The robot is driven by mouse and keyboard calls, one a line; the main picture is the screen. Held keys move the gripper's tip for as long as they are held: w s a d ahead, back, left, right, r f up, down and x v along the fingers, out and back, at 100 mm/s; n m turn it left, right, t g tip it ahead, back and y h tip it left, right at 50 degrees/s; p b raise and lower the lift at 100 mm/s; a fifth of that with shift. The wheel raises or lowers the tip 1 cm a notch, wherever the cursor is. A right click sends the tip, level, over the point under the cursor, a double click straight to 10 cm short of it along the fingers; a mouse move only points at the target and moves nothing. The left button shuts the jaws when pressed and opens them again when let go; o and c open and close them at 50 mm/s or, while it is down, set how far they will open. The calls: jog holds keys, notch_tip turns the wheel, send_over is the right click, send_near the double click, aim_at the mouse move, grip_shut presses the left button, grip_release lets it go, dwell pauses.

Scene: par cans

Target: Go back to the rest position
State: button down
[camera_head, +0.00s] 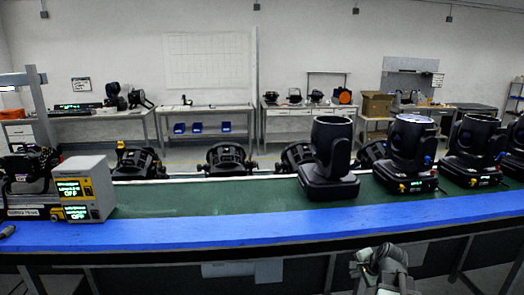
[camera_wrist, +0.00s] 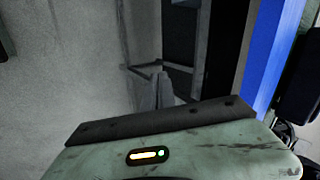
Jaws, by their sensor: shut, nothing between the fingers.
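My gripper (camera_head: 368,262) is low at the front of the head view, beside the near side of the bench and below its blue edge. It is shut and empty. In the wrist view a pale green housing of my arm with a small lit indicator fills the bottom. Black moving-head lights stand on the green bench top (camera_head: 240,199). The nearest one (camera_head: 329,160) is upright, left of another light (camera_head: 409,155) and a third (camera_head: 474,150) at the right. None touches my gripper.
The bench's blue front edge (camera_head: 240,226) runs across the view; it also shows at the upper right of the wrist view (camera_wrist: 268,60). A grey power unit (camera_head: 88,187) reading OFF stands at the left. Several lamps line the bench's far side. Open floor lies under the bench.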

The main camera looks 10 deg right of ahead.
jog(key=s+a+f+n+g, duration=0.1)
jog(key=s+a+n+g, duration=0.1)
jog(key=a+n, duration=0.3)
jog(key=s+a+f+n+g, duration=0.1)
jog(key=s+a+n, duration=0.3)
jog(key=a, duration=0.7)
jog(key=s+a+n+g+p, duration=0.1)
jog(key=s+a+n+g, duration=0.3)
jog(key=a+n, duration=0.2)
jog(key=shift+a+f+n+h, duration=0.3)
jog(key=shift+a+f+h, duration=0.1)
jog(key=shift+a, duration=0.8)
